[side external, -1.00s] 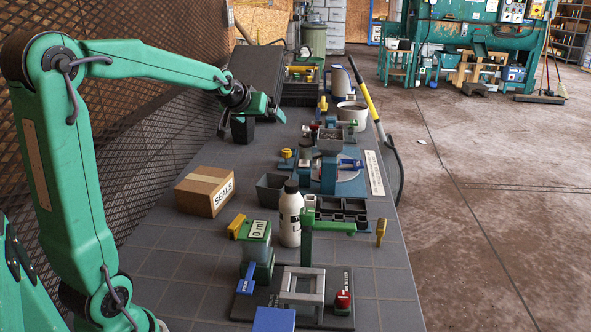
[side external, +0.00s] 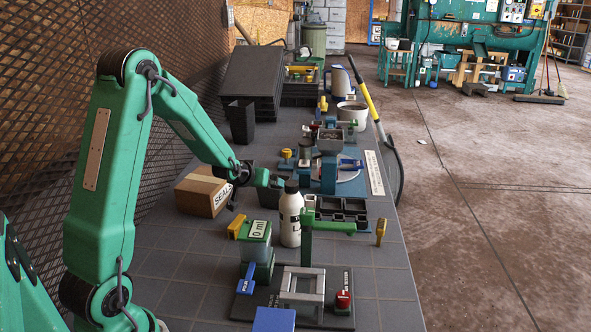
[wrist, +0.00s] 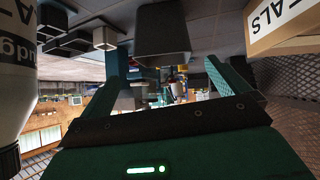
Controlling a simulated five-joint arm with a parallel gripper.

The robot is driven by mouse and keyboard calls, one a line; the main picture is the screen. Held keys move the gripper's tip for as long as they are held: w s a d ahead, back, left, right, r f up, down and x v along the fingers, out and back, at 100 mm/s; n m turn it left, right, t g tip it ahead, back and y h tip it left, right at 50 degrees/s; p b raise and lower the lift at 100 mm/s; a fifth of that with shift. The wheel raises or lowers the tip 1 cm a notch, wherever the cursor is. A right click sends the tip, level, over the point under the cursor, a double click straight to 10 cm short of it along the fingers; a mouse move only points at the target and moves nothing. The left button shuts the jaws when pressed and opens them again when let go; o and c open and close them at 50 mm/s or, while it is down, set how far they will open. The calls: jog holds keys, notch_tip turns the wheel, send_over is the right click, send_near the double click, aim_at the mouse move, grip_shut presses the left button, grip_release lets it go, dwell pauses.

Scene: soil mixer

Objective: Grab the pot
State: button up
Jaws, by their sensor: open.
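A dark grey square pot (side external: 268,198) stands on the bench between the cardboard box and the white bottle. My gripper and the bottle partly hide it in the side view. In the wrist view the pot (wrist: 162,32) appears upside down, straight ahead. My gripper (side external: 268,181) is at the near side of the pot, low over the bench. In the wrist view my gripper (wrist: 161,62) is open, with one finger on each side and the pot between or just beyond the fingertips. I cannot tell whether they touch.
The white bottle (side external: 290,222) is close on the right, and the SEALS box (side external: 203,192) close on the left. A black tray (side external: 343,210) lies right of the bottle. A tall black container (side external: 241,121) stands farther back. The green-armed stand (side external: 308,245) is in front.

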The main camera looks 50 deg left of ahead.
aim_at(273, 192)
jog(key=shift+f, duration=0.3)
jog(key=shift+f, duration=0.1)
jog(key=shift+x, duration=1.25)
jog(key=shift+w, duration=0.1)
jog(key=shift+x, duration=2.5)
jog(key=shift+a, duration=0.2)
jog(key=shift+c, duration=0.4)
jog(key=c, duration=0.8)
